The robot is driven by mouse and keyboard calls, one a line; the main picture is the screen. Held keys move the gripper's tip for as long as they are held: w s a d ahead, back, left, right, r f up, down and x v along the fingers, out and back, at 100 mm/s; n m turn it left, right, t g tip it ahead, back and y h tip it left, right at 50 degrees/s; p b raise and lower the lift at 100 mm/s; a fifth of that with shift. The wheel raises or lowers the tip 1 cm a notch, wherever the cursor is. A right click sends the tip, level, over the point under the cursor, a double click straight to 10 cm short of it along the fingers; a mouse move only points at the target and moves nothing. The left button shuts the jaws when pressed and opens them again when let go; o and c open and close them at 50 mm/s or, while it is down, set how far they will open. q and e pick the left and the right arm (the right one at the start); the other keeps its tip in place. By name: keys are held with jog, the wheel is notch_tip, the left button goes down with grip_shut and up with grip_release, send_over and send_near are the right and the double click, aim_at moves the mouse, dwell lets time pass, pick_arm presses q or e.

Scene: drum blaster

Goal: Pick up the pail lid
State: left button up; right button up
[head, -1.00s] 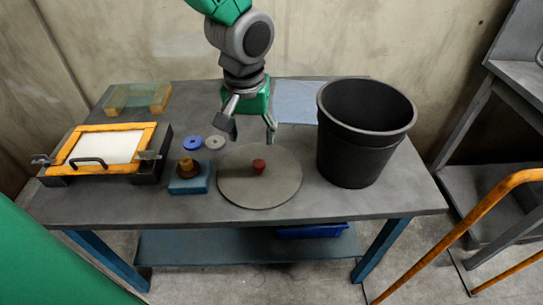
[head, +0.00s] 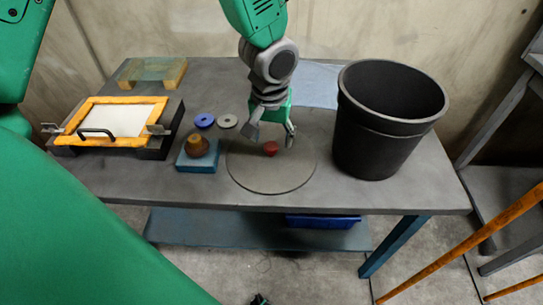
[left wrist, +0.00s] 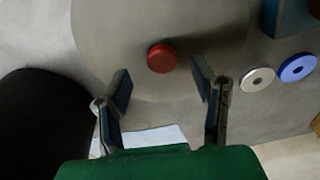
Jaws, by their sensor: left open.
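The pail lid (head: 262,174) is a round, flat grey disc with a red knob (head: 271,148) at its middle. It lies flat on the table, left of the black pail (head: 385,130). My left gripper (head: 270,137) is open and empty, with its fingers pointing down close to the knob. In the left wrist view, the red knob (left wrist: 161,58) lies just beyond the gap between the open fingers (left wrist: 164,90), and the lid (left wrist: 115,45) fills much of the picture. My right gripper is not seen.
The grey table (head: 120,180) also holds an orange-framed screen (head: 115,118), a wooden knob on a blue block (head: 197,158), a blue ring (head: 204,121) and a grey ring (head: 228,121). An orange rail (head: 465,240) stands at the right.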

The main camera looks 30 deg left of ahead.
aim_at(271, 145)
pick_arm(q)
jog(key=f, duration=0.2)
jog(key=f+b, duration=0.1)
jog(key=shift+w+a+f, duration=0.15)
jog(key=shift+w+f, duration=0.05)
jog(key=shift+f, duration=0.2)
jog(key=shift+r, duration=0.1)
grip_shut()
